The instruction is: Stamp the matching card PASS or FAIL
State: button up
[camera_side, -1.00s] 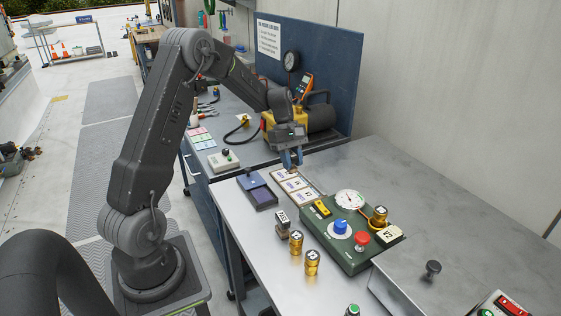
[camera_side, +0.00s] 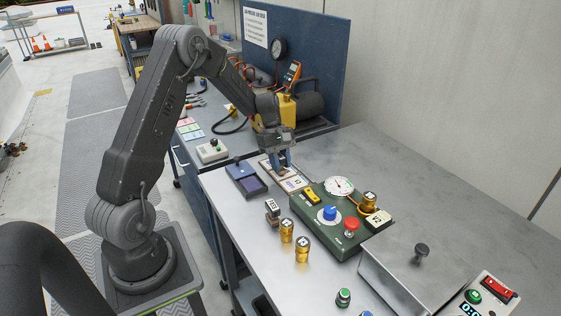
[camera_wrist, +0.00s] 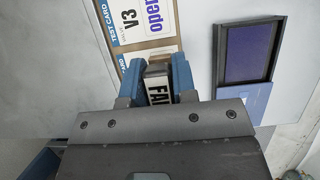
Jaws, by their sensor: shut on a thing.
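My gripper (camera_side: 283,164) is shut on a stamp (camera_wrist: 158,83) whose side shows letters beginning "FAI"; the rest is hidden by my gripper. It is over the row of test cards (camera_side: 293,184), low at their far part; I cannot tell whether the stamp touches a card. In the wrist view, a test card (camera_wrist: 137,31) marked V3 lies just beyond the fingers, and the card nearer me is mostly hidden. The dark blue ink pad (camera_wrist: 249,53) lies open to the right of the cards. A second stamp (camera_side: 272,212) stands on the table.
The green test box (camera_side: 325,240) with gauge, blue knob and red button stands right of the cards, with a brass valve and a white tag (camera_side: 378,218) on it. Two brass valves (camera_side: 287,231) (camera_side: 302,249) stand in front. The back right tabletop is clear.

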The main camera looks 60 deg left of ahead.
aim_at(281, 157)
jog(key=shift+f, duration=0.45)
dwell(1.1)
jog(key=shift+r, duration=3.55)
jog(key=s+r, duration=0.3)
jog(key=s, duration=1.6)
jog(key=w+d+f, duration=0.4)
jog(key=w+d, duration=0.1)
jog(key=w+d+f, duration=0.2)
jog(key=w+d, duration=0.1)
jog(key=shift+d+f, duration=0.15)
jog(key=shift+f, duration=0.15)
jog(key=shift+w+f, duration=0.1)
jog(key=shift+f, duration=1.9)
